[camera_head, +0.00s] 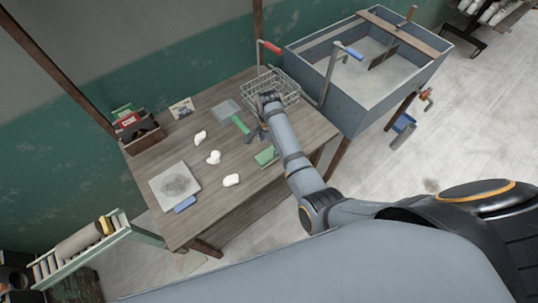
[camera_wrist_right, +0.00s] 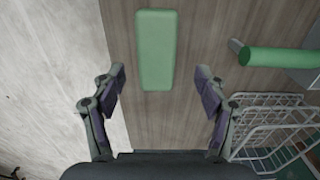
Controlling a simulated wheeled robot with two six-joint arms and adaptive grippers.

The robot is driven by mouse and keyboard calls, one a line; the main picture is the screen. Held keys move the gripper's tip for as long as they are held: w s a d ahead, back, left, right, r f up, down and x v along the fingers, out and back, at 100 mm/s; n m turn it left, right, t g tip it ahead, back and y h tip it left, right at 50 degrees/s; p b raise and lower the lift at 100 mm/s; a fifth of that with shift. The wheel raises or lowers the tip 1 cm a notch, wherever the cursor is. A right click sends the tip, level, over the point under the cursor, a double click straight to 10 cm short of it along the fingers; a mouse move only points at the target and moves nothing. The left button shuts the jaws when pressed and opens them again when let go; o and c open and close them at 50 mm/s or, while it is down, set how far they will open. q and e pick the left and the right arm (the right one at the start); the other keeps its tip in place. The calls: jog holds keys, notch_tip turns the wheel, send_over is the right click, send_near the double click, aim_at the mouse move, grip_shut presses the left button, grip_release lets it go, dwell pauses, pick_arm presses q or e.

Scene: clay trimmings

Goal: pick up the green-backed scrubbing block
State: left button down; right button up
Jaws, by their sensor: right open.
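The green-backed scrubbing block (camera_head: 266,156) lies on the wooden table near its front edge, beside my right arm in the head view. In the right wrist view the block (camera_wrist_right: 156,50) is a plain green rounded rectangle, lying lengthwise ahead of the fingers and roughly centred between them. My right gripper (camera_head: 258,134) is above the table, partly hidden by its own wrist. In the wrist view the right gripper (camera_wrist_right: 160,86) is open and empty, its fingers apart on either side, not touching the block. My left gripper is not in view.
A green-handled scraper (camera_head: 240,124) and a wire basket (camera_head: 284,95) are close to the right gripper. White clay lumps (camera_head: 214,157), a grey slab (camera_head: 160,181) and a blue block (camera_head: 185,204) lie on the table. A large sink (camera_head: 335,103) stands at right.

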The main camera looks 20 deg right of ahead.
aim_at(269, 153)
jog(key=shift+s+f+p, duration=0.15)
jog(key=shift+f+p, duration=0.2)
jog(key=shift+f, duration=1.15)
jog(key=shift+s+f+p, duration=0.15)
jog(key=shift+f+p, duration=0.15)
jog(key=shift+f, duration=1.15)
jog(key=c, duration=1.3)
jog(key=shift+r, duration=0.1)
